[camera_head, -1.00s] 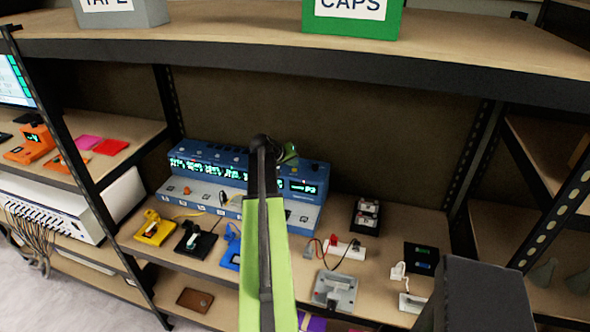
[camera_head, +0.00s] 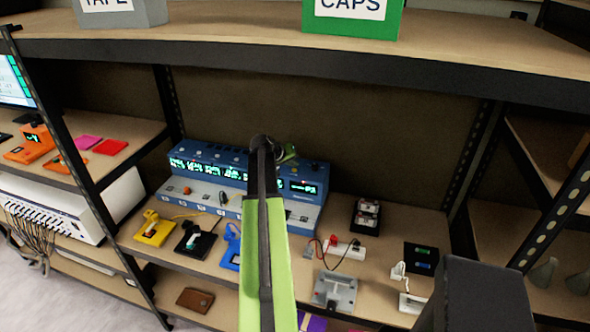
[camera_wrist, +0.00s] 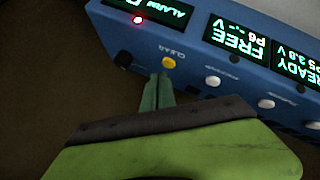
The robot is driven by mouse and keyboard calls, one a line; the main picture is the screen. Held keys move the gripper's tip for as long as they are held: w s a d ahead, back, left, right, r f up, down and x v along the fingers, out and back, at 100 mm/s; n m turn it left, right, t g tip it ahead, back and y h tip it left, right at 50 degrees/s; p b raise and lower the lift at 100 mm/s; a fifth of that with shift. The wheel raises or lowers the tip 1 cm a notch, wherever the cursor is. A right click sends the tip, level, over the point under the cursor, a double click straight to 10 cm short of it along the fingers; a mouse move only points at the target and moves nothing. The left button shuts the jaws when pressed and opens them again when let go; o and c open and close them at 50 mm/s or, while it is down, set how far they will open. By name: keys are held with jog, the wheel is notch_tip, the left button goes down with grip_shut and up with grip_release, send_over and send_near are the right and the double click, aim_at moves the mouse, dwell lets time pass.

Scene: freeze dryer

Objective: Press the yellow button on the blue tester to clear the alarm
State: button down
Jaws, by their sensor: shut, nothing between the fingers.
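The blue tester (camera_head: 230,174) stands on the shelf below the boxes, with a row of lit displays. In the wrist view its panel (camera_wrist: 221,70) is tilted and upside down in the picture. The yellow button (camera_wrist: 169,62), marked CLEAR, shows there, with a red light (camera_wrist: 138,19) lit near the ALARM display. My gripper (camera_wrist: 162,76) is shut and empty, its fingertips at the edge of the yellow button; I cannot tell whether they touch it.
Yellow (camera_head: 154,231), black and blue holders stand before the tester. The upper shelf (camera_head: 300,55) is above.

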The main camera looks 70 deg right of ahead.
jog(key=shift+f, duration=0.1)
jog(key=shift+f+b, duration=0.35)
jog(key=shift+b, duration=0.1)
jog(key=shift+f, duration=0.1)
dwell(0.4)
jog(key=shift+r+p, duration=0.45)
jog(key=shift+r, duration=0.15)
notch_tip(320, 180, up, 6)
jog(key=p, duration=0.6)
dwell(0.4)
